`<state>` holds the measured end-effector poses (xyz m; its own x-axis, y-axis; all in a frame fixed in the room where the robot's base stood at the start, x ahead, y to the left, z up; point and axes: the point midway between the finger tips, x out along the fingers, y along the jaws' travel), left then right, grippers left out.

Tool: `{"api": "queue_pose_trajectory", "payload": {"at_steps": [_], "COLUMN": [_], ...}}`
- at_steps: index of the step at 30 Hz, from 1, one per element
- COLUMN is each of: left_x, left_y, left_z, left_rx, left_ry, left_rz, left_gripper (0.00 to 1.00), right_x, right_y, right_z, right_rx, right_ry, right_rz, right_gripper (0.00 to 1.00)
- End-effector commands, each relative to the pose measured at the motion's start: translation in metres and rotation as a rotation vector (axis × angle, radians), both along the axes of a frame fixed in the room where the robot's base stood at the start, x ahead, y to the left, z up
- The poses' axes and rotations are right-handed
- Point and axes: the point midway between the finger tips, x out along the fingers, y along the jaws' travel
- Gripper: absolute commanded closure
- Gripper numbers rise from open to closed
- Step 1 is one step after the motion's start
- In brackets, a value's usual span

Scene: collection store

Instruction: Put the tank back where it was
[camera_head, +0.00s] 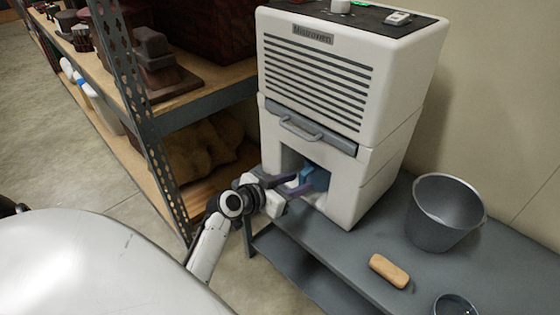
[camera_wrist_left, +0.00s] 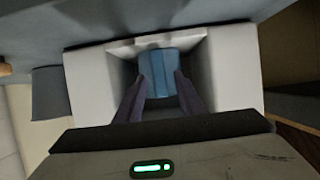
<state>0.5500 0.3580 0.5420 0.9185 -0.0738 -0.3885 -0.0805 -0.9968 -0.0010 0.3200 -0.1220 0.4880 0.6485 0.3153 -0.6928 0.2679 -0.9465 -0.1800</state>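The tank (camera_head: 319,180) is blue and sits in the dark opening low in the front of the white dehumidifier (camera_head: 315,75). Only part of it shows. In the left wrist view the blue tank (camera_wrist_left: 158,70) fills the gap between my fingers, with the white walls of the opening on both sides. My left gripper (camera_head: 303,182) reaches into the mouth of the opening, its two dark fingers on either side of the blue part and seeming to touch it. How deep the tank sits is hidden. My right gripper is not in view.
The dehumidifier stands on a grey bench (camera_head: 345,250). A grey bucket (camera_head: 446,212), a tan block (camera_head: 389,271) and a small dark round dish (camera_head: 455,306) are on the bench to the right. A metal shelf post (camera_head: 150,130) stands close to the left of my arm.

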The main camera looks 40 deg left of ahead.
Motion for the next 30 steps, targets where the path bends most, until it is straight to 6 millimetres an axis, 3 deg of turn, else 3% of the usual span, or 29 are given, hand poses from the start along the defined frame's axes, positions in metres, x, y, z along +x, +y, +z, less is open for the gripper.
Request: {"api": "queue_pose_trajectory", "payload": {"at_steps": [3, 10, 20, 23, 27, 30], "left_x": [-0.027, -0.068, -0.088, -0.1, -0.144, -0.183], "left_y": [0.002, 0.005, 0.002, -0.028, -0.104, -0.157], "left_z": [0.013, 0.029, 0.034, 0.016, -0.021, -0.037], "left_rx": [0.004, 0.001, -0.001, -0.004, -0.022, -0.05], "left_ry": [0.003, 0.003, 0.009, 0.072, 0.212, 0.285], "left_rz": [-0.002, -0.003, -0.008, -0.039, -0.107, -0.144], "left_gripper": [0.64, 0.64, 0.64, 0.64, 0.64, 0.64], "right_x": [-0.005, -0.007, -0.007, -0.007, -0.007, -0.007], "right_y": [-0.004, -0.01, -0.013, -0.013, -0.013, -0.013], "right_z": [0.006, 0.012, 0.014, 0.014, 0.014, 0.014], "right_rx": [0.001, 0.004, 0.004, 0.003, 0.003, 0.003], "right_ry": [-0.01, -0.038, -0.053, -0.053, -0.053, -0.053], "right_rz": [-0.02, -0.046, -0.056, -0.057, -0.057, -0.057], "right_gripper": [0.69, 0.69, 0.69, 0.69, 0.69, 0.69]}}
